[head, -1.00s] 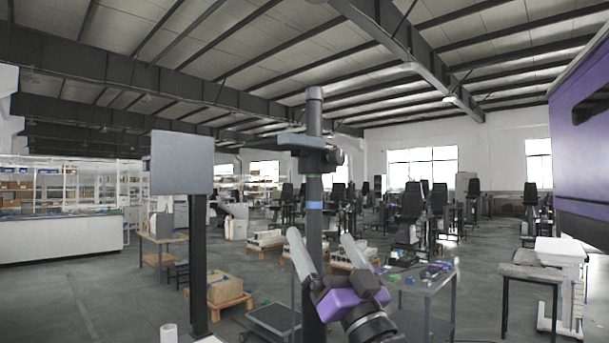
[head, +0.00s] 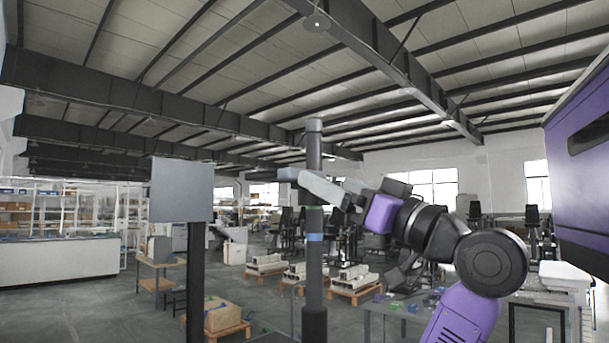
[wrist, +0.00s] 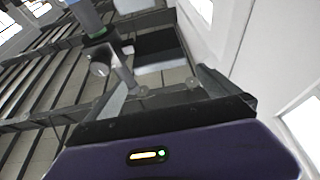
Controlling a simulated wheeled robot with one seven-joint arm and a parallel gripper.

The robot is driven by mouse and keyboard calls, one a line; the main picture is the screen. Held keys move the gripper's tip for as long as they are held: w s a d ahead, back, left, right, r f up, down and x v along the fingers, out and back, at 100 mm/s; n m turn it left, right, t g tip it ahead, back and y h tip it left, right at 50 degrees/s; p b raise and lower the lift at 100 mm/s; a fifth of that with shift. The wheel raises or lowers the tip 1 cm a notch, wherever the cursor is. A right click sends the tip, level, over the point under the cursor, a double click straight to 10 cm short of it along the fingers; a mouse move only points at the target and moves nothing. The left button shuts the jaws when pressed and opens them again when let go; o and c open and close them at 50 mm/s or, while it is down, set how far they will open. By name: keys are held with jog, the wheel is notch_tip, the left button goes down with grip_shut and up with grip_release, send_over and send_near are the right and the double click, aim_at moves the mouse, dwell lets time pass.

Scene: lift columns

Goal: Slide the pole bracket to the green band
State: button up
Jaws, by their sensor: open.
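The dark upright pole (head: 314,275) stands in the middle of the head view. A blue band (head: 314,237) rings it below the bracket. The pole bracket (head: 289,174) sits around the pole's upper part, its block reaching left; my fingers partly cover it. My gripper (head: 325,188) is open beside the bracket from the right, fingers pointing left. I cannot tell whether the fingers touch the bracket.
A grey panel on a dark post (head: 182,190) stands left of the pole. A cart (head: 395,315) with small parts stands behind my arm. A purple machine (head: 580,150) fills the right edge. A box on a pallet (head: 222,315) lies low left.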

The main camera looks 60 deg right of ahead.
jog(key=shift+y, duration=0.3)
jog(key=x, duration=0.2)
jog(key=p+x, duration=0.1)
jog(key=x, duration=0.2)
jog(key=p+x, duration=0.1)
jog(key=x, duration=0.2)
jog(key=shift+w+f, duration=0.15)
jog(key=shift+f, duration=0.25)
